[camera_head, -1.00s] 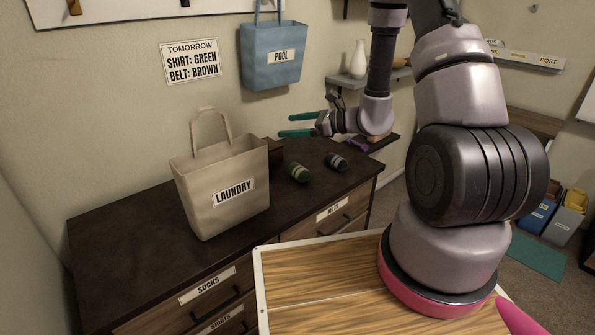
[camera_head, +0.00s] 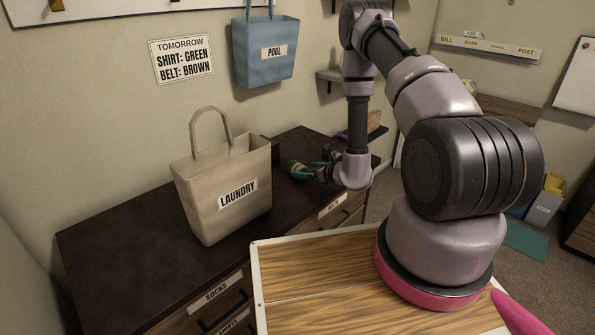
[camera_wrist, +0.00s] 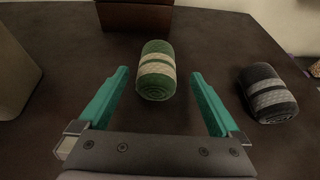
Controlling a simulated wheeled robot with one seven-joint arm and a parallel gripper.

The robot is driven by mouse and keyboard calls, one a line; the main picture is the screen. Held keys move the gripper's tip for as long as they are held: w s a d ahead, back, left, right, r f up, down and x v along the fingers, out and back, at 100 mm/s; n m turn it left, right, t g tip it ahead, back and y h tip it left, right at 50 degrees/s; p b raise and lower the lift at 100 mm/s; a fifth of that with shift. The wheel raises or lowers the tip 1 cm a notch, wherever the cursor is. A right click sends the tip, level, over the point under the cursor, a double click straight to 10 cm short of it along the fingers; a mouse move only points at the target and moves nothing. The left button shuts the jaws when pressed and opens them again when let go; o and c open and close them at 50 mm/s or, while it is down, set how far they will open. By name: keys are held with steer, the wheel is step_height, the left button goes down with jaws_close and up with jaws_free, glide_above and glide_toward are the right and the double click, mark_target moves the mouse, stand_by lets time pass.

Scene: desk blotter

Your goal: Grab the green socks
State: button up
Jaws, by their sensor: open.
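The green socks (camera_wrist: 156,71) are a rolled bundle with pale stripes, lying on the dark dresser top. In the wrist view they lie ahead of my gripper (camera_wrist: 158,75), their near end between its two teal fingertips, with a gap on each side. My gripper is open and holds nothing. In the head view the gripper (camera_head: 298,169) is low over the dresser, to the right of the laundry bag, and it mostly hides the green socks there.
Dark grey striped socks (camera_wrist: 267,94) lie just right of the right finger. A brown box (camera_wrist: 136,14) stands behind the green socks. The beige laundry bag (camera_head: 205,203) stands to the left on the dresser (camera_head: 120,235). A blue pool bag (camera_head: 265,70) hangs on the wall.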

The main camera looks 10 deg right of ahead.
mark_target(297, 168)
steer(key=x, duration=0.5)
steer(key=shift+a, duration=0.25)
steer(key=shift+c, duration=0.3)
steer(key=c, duration=1.4)
steer(key=shift+r, duration=0.1)
